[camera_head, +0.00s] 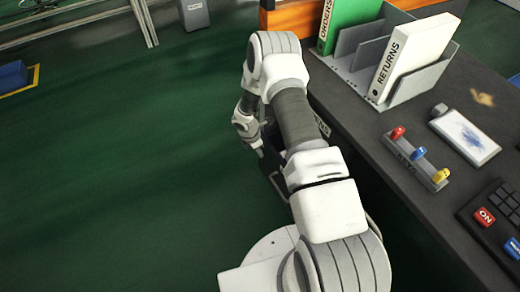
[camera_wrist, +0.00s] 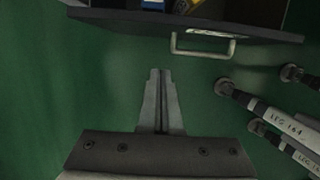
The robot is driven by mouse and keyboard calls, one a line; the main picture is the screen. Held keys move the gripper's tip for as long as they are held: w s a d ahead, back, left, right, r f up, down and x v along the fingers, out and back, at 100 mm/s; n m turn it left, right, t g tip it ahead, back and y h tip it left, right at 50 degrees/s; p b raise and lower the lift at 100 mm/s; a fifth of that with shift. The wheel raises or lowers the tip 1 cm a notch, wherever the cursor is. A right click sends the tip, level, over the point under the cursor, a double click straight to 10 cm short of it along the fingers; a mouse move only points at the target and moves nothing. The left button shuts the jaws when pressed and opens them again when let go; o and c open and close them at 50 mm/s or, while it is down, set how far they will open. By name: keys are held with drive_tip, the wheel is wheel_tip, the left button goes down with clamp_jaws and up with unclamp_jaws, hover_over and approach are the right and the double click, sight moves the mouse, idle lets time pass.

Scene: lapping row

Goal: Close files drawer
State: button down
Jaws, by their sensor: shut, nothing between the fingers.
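The open drawer (camera_wrist: 120,18) crosses the top of the wrist view, a dark box with a pale bar handle (camera_wrist: 203,44) on its front. Blue, yellow and white items show inside it, partly cut off by the frame. I cannot read a label on it. My gripper (camera_wrist: 161,72) is shut and empty, its fingers pointing at the drawer front, below and left of the handle and apart from it in the picture. In the head view my arm hides most of the drawer; a dark part (camera_head: 272,168) shows beside the desk.
Green floor (camera_head: 110,170) is clear at left.

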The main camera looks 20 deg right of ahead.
drive_tip(key=w+d+f+b, duration=0.1)
drive_tip(key=d+f+b, duration=0.1)
drive_tip(key=d+f, duration=0.3)
drive_tip(key=shift+d+f, duration=0.1)
idle(0.4)
drive_tip(key=shift+w+d+b, duration=0.2)
drive_tip(key=shift+d+b, duration=0.05)
drive_tip(key=shift+d, duration=0.65)
drive_tip(key=shift+w+d+b, duration=0.2)
drive_tip(key=shift+d, duration=0.7)
drive_tip(key=shift+a, duration=0.1)
